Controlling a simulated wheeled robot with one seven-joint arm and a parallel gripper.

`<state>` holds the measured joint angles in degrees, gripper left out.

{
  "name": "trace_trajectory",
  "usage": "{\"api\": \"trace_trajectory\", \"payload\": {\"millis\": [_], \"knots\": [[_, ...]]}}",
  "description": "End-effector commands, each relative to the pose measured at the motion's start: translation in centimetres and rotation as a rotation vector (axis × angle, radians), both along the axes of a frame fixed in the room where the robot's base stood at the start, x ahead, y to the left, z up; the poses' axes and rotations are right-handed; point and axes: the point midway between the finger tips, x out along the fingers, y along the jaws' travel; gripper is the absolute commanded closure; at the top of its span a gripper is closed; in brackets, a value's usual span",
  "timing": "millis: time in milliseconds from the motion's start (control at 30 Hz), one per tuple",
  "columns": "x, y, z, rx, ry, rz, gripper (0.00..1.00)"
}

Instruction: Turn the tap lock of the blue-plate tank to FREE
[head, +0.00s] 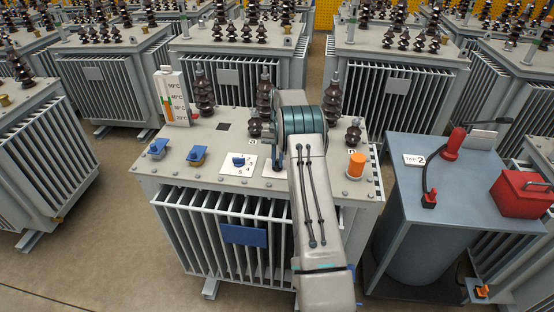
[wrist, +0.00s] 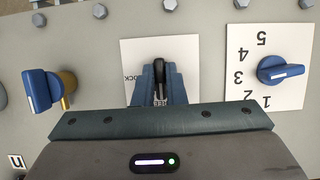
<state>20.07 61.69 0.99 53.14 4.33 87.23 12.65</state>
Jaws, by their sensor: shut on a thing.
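The blue-plate tank (head: 150,184) stands in the middle of the head view, with its blue plate (head: 245,235) on the front fins. In the wrist view, the tap lock is a small black lever (wrist: 159,70) on a white label card (wrist: 190,50). LOCK is readable at the card's left side; the lettering between the fingers is partly covered. My gripper (wrist: 159,82) is shut on the black lever, a finger on each side. The lever lies lengthwise up and down in the wrist view; which end points is unclear. In the head view my arm hides the lock and fingertips.
Right of the lock in the wrist view is a blue selector knob (wrist: 280,70) on a numbered card. Left is a blue-handled brass valve (wrist: 40,90). Tall brown bushings (head: 333,100) stand behind my arm. A blue-grey cabinet (head: 400,200) with a red box (head: 520,194) stands right.

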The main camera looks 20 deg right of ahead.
Motion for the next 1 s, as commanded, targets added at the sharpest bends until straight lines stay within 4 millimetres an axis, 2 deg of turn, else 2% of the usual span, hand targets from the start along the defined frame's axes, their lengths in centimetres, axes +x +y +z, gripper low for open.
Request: {"api": "trace_trajectory", "payload": {"millis": [133,167,200,233,567,667,1000], "knots": [[0.3,-0.1,0.5,-0.004,-0.015,0.000,1.00],[0.3,-0.1,0.5,-0.004,-0.015,0.000,0.81],[0.3,-0.1,0.4,-0.005,-0.014,0.001,0.70],[0.3,-0.1,0.4,-0.004,-0.013,0.001,0.67],[0.1,-0.2,0.5,-0.002,-0.006,-0.002,0.67],[0.3,-0.2,1.4,-0.003,-0.007,0.001,0.67],[1.4,0.2,6.7,-0.002,-0.006,0.023,0.67]]}}
